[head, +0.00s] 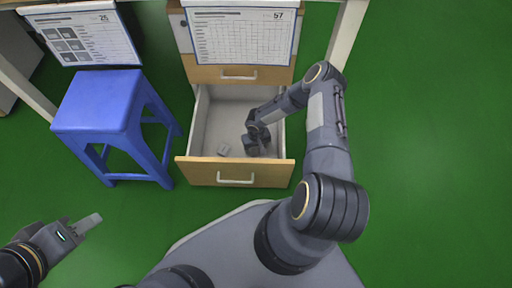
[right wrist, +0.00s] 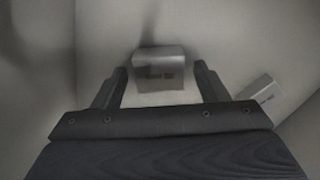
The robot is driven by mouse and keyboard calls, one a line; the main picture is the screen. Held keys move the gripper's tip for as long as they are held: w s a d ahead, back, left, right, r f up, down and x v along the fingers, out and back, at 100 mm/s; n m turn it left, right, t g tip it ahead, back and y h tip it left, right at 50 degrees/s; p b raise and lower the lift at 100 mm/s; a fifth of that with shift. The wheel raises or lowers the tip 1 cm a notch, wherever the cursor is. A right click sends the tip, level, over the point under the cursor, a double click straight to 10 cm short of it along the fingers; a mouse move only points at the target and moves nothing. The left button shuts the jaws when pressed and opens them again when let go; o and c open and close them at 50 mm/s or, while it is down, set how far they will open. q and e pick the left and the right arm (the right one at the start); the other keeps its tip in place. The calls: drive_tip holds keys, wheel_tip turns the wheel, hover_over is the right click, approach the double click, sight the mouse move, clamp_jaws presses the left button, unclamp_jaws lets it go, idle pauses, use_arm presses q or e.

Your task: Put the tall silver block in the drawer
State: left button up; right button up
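The drawer (head: 208,118) is pulled open, and my right gripper (head: 256,146) reaches down inside it. In the right wrist view, a silver-grey block (right wrist: 159,70) sits between and just beyond the fingertips of my right gripper (right wrist: 160,82). Gaps show on both sides, so the fingers are open and not closed on it. A second light grey block (right wrist: 262,93) lies to the right, outside the fingers; a small grey block also shows in the drawer in the head view (head: 223,149). I cannot tell which block is the tall one. My left gripper (head: 88,223) is low at the left, away from the drawer.
The drawer's wooden front (head: 235,172) and its walls surround my right gripper closely. A blue stool (head: 97,100) stands left of the drawer. Printed sheets (head: 243,36) hang above, over the closed upper drawer (head: 240,75). Green floor is free at the right.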

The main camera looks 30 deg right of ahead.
drive_tip(key=shift+r+p, duration=0.3)
drive_tip(key=shift+p, duration=0.05)
wheel_tip(320, 180, up, 11)
drive_tip(key=p, duration=0.4)
wheel_tip(320, 180, up, 14)
drive_tip(key=f, duration=0.1)
hover_over(256, 148)
drive_tip(key=w+d, duration=0.1)
drive_tip(key=d, duration=0.2)
drive_tip(key=s+r+t+h, duration=0.1)
drive_tip(key=s+r, duration=0.3)
drive_tip(key=r, duration=1.2)
drive_tip(key=s+a+r+t+y, duration=0.2)
drive_tip(key=s+a+r, duration=0.3)
drive_tip(key=s, duration=0.5)
drive_tip(key=s+a+r+t+y, duration=0.2)
drive_tip(key=s+a+r, duration=0.3)
drive_tip(key=s+r, duration=0.4)
drive_tip(key=shift+s+a+r+t+y, duration=0.3)
drive_tip(key=shift+s+r+y, duration=0.1)
drive_tip(key=shift+r, duration=0.2)
drive_tip(key=shift+r, duration=0.1)
